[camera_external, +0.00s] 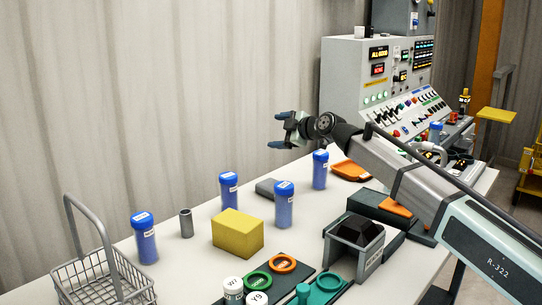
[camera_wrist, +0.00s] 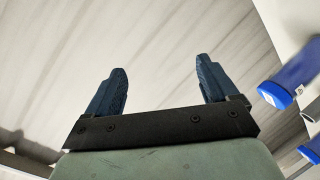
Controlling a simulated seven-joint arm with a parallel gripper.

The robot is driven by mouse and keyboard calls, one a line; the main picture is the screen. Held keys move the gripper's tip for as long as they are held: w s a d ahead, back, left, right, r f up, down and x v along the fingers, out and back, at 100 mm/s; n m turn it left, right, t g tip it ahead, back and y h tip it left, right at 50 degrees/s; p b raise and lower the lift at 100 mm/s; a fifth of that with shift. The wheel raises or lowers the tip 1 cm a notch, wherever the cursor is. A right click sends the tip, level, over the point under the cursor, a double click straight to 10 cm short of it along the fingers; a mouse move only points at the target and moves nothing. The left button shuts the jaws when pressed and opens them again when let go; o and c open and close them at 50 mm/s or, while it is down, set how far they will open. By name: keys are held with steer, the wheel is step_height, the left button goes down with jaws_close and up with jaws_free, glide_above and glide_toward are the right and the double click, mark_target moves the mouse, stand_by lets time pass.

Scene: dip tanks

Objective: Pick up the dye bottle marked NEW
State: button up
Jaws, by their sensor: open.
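Several blue-capped blue bottles stand upright on the white table in the external view: one at the left (camera_external: 146,245), one behind the yellow block (camera_external: 229,192), one right of that block (camera_external: 284,207), and one farther back (camera_external: 320,172). Their small labels are too small to read, so I cannot tell which is marked NEW. My gripper (camera_external: 278,131) is open and empty, above and left of the farthest of these. In the wrist view the open fingers (camera_wrist: 160,66) have only wall between them; blue bottles show at the right edge (camera_wrist: 292,76) and lower right (camera_wrist: 311,152).
A yellow block (camera_external: 237,235), a grey cylinder (camera_external: 186,223) and a grey block (camera_external: 268,188) sit among the bottles. A wire basket (camera_external: 100,278) is at front left. Orange and green rings and white jars (camera_external: 233,289) are at the front. A control panel (camera_external: 347,75) stands behind.

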steer(key=s+a+g+y, duration=0.2)
steer(key=s+a+g, duration=0.1)
steer(key=s+a, duration=0.55)
steer(key=s+a+m+g+y, duration=0.1)
steer(key=s+a+g+y, duration=0.3)
steer(key=s, duration=0.8)
steer(key=s+a+g+y, duration=0.1)
steer(key=s+a, duration=0.6)
steer(key=s, duration=0.3)
steer(key=m+g+y, duration=0.1)
glide_toward(135, 216)
steer(key=a, duration=1)
steer(key=shift+w+f, duration=0.2)
steer(key=shift+w, duration=0.2)
steer(key=shift+c, duration=0.3)
steer(key=c, duration=1.5)
steer(key=shift+c, duration=0.2)
